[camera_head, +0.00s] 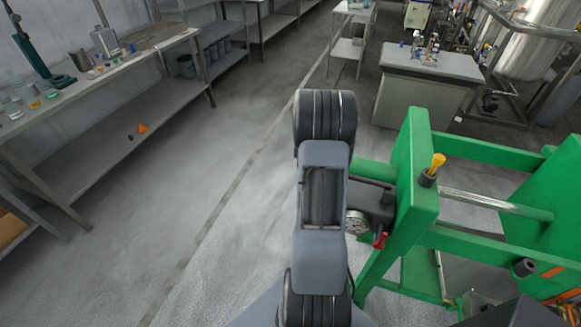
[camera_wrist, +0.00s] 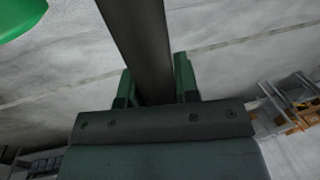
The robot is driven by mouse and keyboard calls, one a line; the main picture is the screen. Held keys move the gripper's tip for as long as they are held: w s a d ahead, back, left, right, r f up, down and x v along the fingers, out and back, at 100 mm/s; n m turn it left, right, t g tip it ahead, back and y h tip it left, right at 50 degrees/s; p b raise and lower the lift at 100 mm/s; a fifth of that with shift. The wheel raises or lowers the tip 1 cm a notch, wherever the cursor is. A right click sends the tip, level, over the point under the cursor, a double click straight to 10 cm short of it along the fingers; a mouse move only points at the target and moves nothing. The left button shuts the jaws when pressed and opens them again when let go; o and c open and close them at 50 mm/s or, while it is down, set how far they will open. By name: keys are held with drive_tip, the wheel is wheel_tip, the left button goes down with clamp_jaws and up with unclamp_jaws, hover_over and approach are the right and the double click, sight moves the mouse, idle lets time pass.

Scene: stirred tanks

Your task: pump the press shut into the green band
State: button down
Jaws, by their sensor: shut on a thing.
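In the wrist view my gripper (camera_wrist: 154,88) is shut on a dark straight bar, likely the pump lever (camera_wrist: 140,38), with one green finger on each side of it. The bar runs up out of the top of the picture. In the head view the green press (camera_head: 412,185) stands at the right, with a steel rod (camera_head: 495,203) across it. A round gauge (camera_head: 356,223) sits at its near left side, partly behind my arm; its needle and band are too small to read. A red handle (camera_head: 380,241) is beside the gauge. My gripper is hidden there behind my arm.
A yellow-topped grip (camera_head: 434,168) stands on the press frame. A long bench (camera_head: 110,75) with glassware runs along the left. A grey cabinet (camera_head: 426,85) stands behind the press near a steel tank (camera_head: 530,42). The floor (camera_head: 190,180) left of my arm is clear.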

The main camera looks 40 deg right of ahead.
drive_tip(key=shift+s+f, duration=0.15)
drive_tip(key=shift+f, duration=0.3)
drive_tip(key=c, duration=0.8)
unclamp_jaws()
drive_tip(key=shift+r, duration=0.1)
drive_tip(key=shift+c, duration=0.2)
drive_tip(key=shift+r, duration=0.3)
wheel_tip(320, 180, up, 14)
drive_tip(key=w+d, duration=0.2)
drive_tip(key=shift+f+b, duration=0.25)
drive_tip(key=shift+b, duration=0.1)
